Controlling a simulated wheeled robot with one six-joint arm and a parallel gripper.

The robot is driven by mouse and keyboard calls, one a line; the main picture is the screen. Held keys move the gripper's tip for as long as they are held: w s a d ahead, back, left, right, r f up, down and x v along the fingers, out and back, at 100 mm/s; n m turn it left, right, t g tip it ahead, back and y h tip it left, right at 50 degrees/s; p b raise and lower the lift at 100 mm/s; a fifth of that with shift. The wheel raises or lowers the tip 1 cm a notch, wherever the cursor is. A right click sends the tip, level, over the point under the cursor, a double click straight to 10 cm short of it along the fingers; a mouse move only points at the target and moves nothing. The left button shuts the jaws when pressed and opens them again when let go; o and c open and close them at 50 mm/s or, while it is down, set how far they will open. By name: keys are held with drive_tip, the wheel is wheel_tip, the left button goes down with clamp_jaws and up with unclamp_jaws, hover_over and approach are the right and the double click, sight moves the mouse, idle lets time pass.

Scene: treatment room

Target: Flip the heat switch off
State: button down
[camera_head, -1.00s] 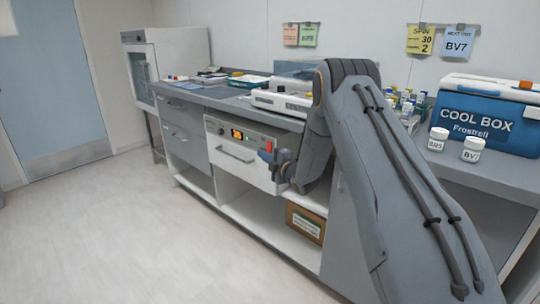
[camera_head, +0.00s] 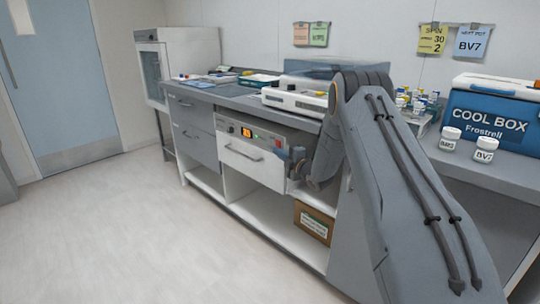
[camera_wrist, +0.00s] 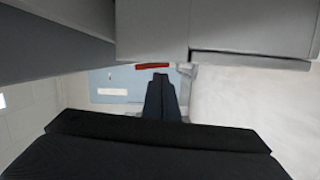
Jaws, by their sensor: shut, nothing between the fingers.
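The warming unit (camera_head: 251,158) has a white front with a lit orange display, a small green light and a handle, set under the counter. The red heat switch (camera_head: 280,143) is at the right end of its control strip and shows only as a small patch. It also shows in the wrist view as a red bar (camera_wrist: 152,66) just past my fingertips. My gripper (camera_head: 293,154) is at the right of the switch, close to the unit's front. In the wrist view its dark fingers (camera_wrist: 160,78) are together and empty. I cannot tell whether they touch the switch or which way it is set.
The counter (camera_head: 225,97) runs above, with a white device (camera_head: 297,101) on it. A cardboard box (camera_head: 313,222) sits on the low shelf. A cool box (camera_head: 488,125) and white jars (camera_head: 447,139) stand at right. The floor (camera_head: 150,230) in front is clear.

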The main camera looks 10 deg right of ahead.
drive_tip(key=s+p, duration=0.1)
drive_tip(key=s, duration=1)
drive_tip(key=shift+s+d+f, duration=0.25)
drive_tip(key=shift+s+f, duration=0.05)
drive_tip(key=shift+f, duration=0.1)
